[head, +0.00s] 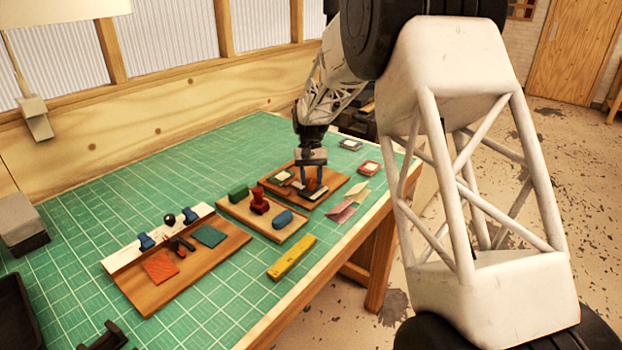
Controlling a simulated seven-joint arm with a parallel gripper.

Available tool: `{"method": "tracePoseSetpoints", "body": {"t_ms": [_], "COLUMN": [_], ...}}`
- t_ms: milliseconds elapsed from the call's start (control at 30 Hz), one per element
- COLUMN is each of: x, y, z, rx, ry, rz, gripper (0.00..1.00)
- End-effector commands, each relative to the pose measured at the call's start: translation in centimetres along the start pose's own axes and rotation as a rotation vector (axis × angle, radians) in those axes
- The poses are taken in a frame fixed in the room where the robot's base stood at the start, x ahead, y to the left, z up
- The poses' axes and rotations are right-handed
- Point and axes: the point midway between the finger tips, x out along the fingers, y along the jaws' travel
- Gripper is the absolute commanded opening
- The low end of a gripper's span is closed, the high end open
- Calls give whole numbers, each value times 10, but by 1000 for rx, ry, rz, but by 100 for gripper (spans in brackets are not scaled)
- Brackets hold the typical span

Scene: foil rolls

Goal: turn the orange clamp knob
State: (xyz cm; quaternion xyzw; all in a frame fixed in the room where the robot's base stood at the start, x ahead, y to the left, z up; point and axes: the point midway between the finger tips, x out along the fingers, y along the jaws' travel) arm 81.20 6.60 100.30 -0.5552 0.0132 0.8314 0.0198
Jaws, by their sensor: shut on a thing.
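The orange clamp knob (313,185) is small and partly hidden between the fingers. It sits on the far wooden board (339,183), beside a dark and pale flat fixture. My gripper (312,180) points down over this board. Its two bluish fingers stand on either side of the orange knob and are shut on it. The exact contact and the knob's angle are too small to tell.
A middle board (238,209) holds a green block, a red piece and a blue piece. A nearer board (215,258) carries orange and teal squares and blue clips. A yellow bar (291,258) and paper notes (341,211) lie near the right edge.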

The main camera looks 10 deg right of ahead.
Motion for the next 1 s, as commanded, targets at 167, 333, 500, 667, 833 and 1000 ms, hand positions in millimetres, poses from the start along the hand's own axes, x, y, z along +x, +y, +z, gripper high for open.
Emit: {"method": "tracePoseSetpoints", "body": {"t_ms": [167, 333, 500, 667, 833, 1000], "x": [0, 0, 0, 0, 0, 0], "y": [0, 0, 0, 0, 0, 0], "z": [0, 0, 0, 0, 0, 0], "rx": [63, 89, 92, 92, 91, 91], "ry": [1, 1, 1, 1, 1, 1], "rz": [-27, -37, -39, -38, -38, -38], "gripper": [16, 16, 16, 16, 61, 64]}}
